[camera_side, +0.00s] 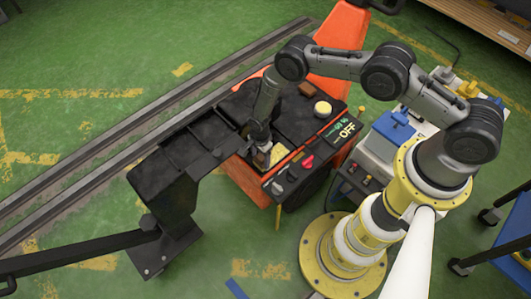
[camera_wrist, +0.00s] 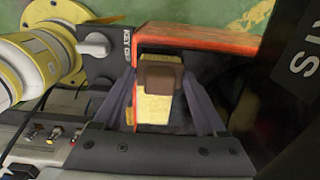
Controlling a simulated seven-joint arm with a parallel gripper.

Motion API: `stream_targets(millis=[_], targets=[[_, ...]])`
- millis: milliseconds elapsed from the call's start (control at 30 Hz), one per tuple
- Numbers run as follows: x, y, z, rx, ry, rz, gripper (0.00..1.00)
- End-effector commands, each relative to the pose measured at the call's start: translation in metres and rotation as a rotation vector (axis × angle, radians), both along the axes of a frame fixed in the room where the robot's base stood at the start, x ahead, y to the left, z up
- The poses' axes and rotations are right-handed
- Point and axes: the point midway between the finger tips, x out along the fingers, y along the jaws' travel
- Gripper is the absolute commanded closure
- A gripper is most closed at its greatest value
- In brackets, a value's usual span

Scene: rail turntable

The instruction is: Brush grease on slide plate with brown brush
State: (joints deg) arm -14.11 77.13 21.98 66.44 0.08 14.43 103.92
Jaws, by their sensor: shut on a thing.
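My gripper (camera_side: 262,150) points down over the orange and black rail device. In the wrist view its two fingers (camera_wrist: 160,80) are shut on a brown block, which I take as the brown brush (camera_wrist: 160,70). A yellow patch (camera_wrist: 154,108) shows beneath the brush, and also beside the gripper in the side view (camera_side: 277,156); I cannot tell whether it is grease in a tray, or whether the brush touches it. Dark flat plates (camera_side: 210,129), likely the slide plate, lie left of my gripper. The bristles cannot be made out.
A control panel with an OFF label (camera_side: 346,130) and a red knob (camera_side: 307,162) stands right of the gripper. A round yellow-topped piece (camera_side: 323,108) and a small brown block (camera_side: 307,89) lie behind. Rails (camera_side: 110,160) run at left.

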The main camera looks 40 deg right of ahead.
Motion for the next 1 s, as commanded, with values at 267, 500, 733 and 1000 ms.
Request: stream_targets(millis=[267, 500, 733, 1000], targets=[[0.000, -0.029, 0.000, 0.000, 0.001, -0.006, 0.70], [0.000, -0.051, 0.000, 0.000, 0.001, -0.005, 0.70], [0.000, -0.072, 0.000, 0.000, 0.000, -0.005, 0.70], [0.001, -0.096, 0.000, 0.000, -0.001, -0.005, 0.70]])
